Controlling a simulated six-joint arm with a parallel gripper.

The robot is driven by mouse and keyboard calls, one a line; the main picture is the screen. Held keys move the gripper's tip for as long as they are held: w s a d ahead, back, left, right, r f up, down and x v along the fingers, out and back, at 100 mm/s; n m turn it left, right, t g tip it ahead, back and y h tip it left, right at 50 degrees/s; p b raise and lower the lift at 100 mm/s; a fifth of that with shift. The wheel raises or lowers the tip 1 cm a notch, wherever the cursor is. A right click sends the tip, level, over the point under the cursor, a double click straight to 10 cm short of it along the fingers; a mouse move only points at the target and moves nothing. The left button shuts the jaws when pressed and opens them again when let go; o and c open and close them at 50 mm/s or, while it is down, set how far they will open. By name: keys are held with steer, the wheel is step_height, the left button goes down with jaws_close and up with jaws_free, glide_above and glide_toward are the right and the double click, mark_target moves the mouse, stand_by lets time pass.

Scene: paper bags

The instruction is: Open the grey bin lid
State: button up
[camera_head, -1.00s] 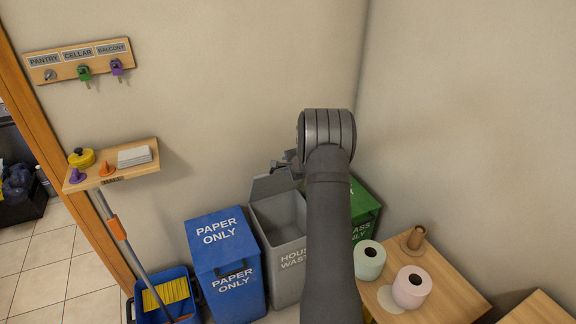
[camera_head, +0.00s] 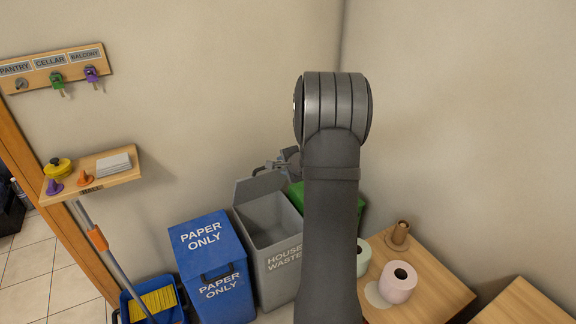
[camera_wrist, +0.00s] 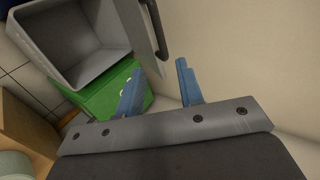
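The grey bin (camera_head: 279,262), marked as household waste, stands between the blue and green bins. Its lid (camera_head: 260,186) stands raised at the back, and the hollow inside shows. In the wrist view the open bin (camera_wrist: 75,62) is at the upper left, with the lid (camera_wrist: 136,28) and its black handle (camera_wrist: 155,28) at the top. My gripper (camera_head: 272,165) is just behind the lid's upper edge, partly hidden by my arm. In the wrist view my gripper (camera_wrist: 158,72) has its two blue fingers apart with nothing between them. The handle is beyond the fingertips, apart from them.
The blue paper bin (camera_head: 210,262) is closed at left. The green bin (camera_head: 297,195) is at right, mostly hidden by my arm. A wooden table (camera_head: 428,288) with paper rolls (camera_head: 398,282) stands further right. A small shelf (camera_head: 120,178) is on the wall at left.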

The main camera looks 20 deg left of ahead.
steer(key=shift+v, duration=1.8)
steer(key=shift+f, duration=0.1)
steer(key=x, duration=1.7)
steer(key=shift+w+a, duration=0.1)
steer(key=v, duration=1.8)
steer(key=x, duration=1.8)
steer(key=shift+s+d+f, duration=0.3)
steer(key=shift+s+d, duration=0.1)
